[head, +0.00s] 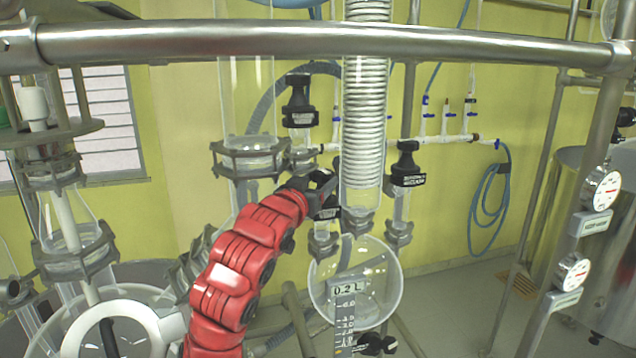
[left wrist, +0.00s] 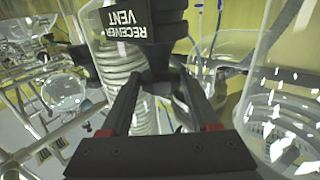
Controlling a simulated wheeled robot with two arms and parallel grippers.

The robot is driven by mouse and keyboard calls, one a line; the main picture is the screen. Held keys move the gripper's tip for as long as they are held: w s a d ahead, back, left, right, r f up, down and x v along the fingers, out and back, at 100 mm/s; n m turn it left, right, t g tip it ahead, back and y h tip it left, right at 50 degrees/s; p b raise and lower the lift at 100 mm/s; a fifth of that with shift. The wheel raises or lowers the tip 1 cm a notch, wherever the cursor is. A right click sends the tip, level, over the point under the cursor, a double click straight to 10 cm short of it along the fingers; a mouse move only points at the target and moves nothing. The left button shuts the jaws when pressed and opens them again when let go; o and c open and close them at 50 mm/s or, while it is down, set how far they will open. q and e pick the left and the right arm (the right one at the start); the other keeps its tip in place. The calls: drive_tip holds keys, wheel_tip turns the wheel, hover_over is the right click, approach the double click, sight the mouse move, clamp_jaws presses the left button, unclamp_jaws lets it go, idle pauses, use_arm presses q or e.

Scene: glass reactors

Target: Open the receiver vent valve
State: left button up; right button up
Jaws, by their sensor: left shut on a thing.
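The receiver vent valve has a black knob with a white "RECEIVER VENT" label (left wrist: 140,22), large at the top of the left wrist view. In the head view the knob (head: 327,213) is mostly hidden behind my left gripper (head: 320,188), left of the coiled glass condenser. My left gripper (left wrist: 160,75) is shut on the valve, its two black fingers reaching to the part just below the label. The fingers hide some of the grip. My red left arm comes up from the bottom of the head view. My right gripper is not in view.
The coiled condenser (head: 364,130) stands close on the right of the gripper, above a round glass receiver (head: 385,265). Other black-capped valves stand nearby, at upper left (head: 298,102) and right (head: 406,165). A steel rail (head: 300,42) crosses in front.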

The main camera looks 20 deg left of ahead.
use_arm(q)
drive_tip(key=shift+d+f+n+y+b, duration=0.2)
drive_tip(key=shift+n+y+b, duration=0.45)
drive_tip(key=shift+b, duration=0.6)
drive_tip(key=shift+d+f+n+y+b, duration=0.1)
drive_tip(key=shift+d+n+y+b, duration=0.25)
drive_tip(key=shift+y+b, duration=0.7)
drive_tip(key=shift+n+y+b, duration=0.4)
drive_tip(key=shift+y, duration=0.1)
drive_tip(key=shift+d+r+n+g+y, duration=0.15)
drive_tip(key=shift+n+g+y, duration=0.2)
drive_tip(key=shift+y, duration=0.25)
drive_tip(key=n+y, duration=0.1)
drive_tip(key=y, duration=0.1)
drive_tip(key=n+g+y, duration=0.1)
drive_tip(key=n+y, duration=0.1)
drive_tip(key=shift+w+d+r+g+p, duration=0.15)
drive_tip(key=shift+r+g+p, duration=0.1)
drive_tip(key=shift+p, duration=0.15)
drive_tip(key=shift+f+n+g+y, duration=0.1)
drive_tip(key=shift+n+g+y, duration=0.4)
drive_tip(key=shift+y, duration=0.3)
drive_tip(key=shift+n+y, duration=0.25)
drive_tip(key=shift+y, duration=0.05)
drive_tip(key=o, duration=1.4)
